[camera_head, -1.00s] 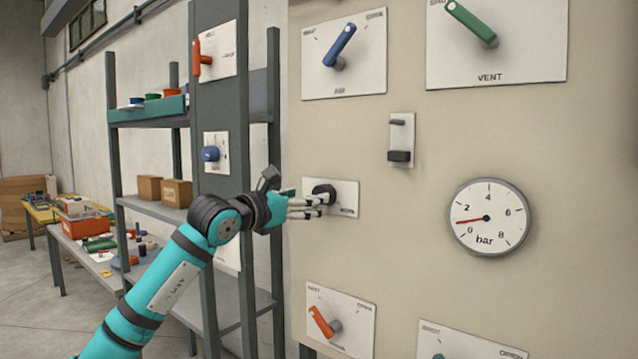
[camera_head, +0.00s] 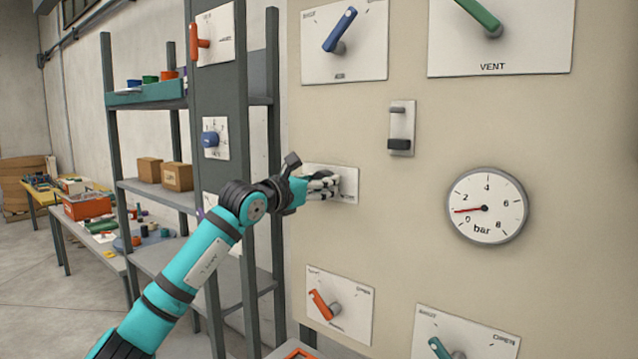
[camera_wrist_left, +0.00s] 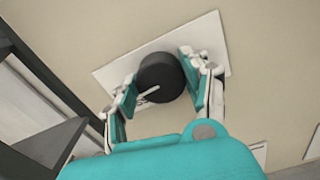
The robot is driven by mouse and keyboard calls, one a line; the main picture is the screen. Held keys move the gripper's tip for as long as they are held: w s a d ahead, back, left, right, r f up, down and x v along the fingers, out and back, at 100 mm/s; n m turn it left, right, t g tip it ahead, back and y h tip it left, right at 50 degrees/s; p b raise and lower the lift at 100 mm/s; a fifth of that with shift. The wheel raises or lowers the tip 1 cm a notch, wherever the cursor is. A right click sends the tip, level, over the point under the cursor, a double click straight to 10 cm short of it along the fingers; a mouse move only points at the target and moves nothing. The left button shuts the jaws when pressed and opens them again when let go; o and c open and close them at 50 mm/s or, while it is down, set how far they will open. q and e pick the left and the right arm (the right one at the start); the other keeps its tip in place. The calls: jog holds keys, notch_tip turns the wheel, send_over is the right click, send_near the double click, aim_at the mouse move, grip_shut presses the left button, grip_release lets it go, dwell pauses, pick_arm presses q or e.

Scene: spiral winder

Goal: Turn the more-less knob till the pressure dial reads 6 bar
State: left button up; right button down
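The more-less knob is a round black knob (camera_wrist_left: 161,77) with a white pointer line, on a white plate (camera_wrist_left: 108,76). In the head view my left gripper (camera_head: 325,186) is at this plate (camera_head: 350,177), its fingers covering most of the knob. In the left wrist view my left gripper (camera_wrist_left: 160,82) has one finger on each side of the knob. The fingers are apart; firm contact with the knob cannot be made out. The pressure dial (camera_head: 487,207) is to the right; its red needle points left, between 0 and 2, near 1 bar. My right gripper is not in view.
Around the knob on the beige panel are a blue lever (camera_head: 340,30), a green vent lever (camera_head: 480,16), a black slide switch (camera_head: 400,143) and an orange lever (camera_head: 321,304). A grey shelf (camera_head: 150,187) stands left, behind my arm.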

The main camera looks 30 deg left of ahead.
pick_arm(q)
jog(key=c, duration=0.3)
jog(key=shift+c, duration=0.2)
jog(key=shift+f+m+p, duration=0.2)
jog(key=shift+m+p, duration=0.35)
jog(key=shift+m, duration=7.25)
jog(key=shift+f+m+p, duration=0.2)
jog(key=shift+m+p, duration=0.35)
jog(key=shift+m, duration=7.25)
